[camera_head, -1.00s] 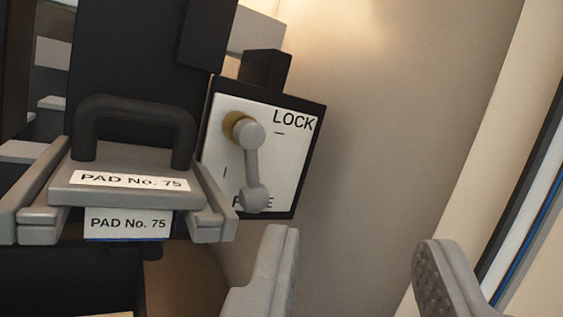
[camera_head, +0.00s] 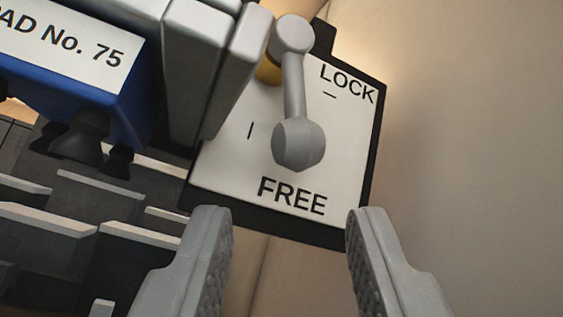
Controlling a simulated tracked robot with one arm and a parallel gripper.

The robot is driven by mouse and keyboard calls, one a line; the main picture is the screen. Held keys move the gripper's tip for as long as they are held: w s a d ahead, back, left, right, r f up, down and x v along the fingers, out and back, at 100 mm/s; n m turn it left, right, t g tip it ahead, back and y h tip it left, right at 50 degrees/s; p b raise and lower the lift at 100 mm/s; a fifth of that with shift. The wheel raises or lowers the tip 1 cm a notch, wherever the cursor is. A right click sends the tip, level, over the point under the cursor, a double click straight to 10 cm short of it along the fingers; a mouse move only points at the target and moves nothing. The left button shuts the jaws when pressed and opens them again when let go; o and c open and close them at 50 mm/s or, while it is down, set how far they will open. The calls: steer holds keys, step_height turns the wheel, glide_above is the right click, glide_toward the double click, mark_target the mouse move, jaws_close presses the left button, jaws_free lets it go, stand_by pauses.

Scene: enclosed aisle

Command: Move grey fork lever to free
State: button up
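The grey fork lever (camera_head: 295,92) shows in the head camera view, upper middle, in front of a white plate (camera_head: 228,165) with a black border. Its pivot end is at the top by a brass-coloured boss, and its rounded knob (camera_head: 299,145) hangs down, just above the word FREE. LOCK is printed at the plate's upper right. My gripper (camera_head: 290,215) is open and empty. Its two grey fingers stand apart below the plate's lower edge, one on each side of the knob's line, and do not touch the lever in the picture.
A blue block labelled PAD No. 75 (camera_head: 70,55) with dark feet is at the upper left. Grey rails (camera_head: 190,70) stand close to the lever's left. Dark slats (camera_head: 60,220) fill the lower left. The beige wall (camera_head: 480,150) on the right is clear.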

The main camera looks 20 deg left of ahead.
mark_target(301, 160)
steer(key=shift+p+x, duration=0.35)
steer(key=shift+x, duration=2.7)
steer(key=shift+d, duration=0.25)
jaws_close()
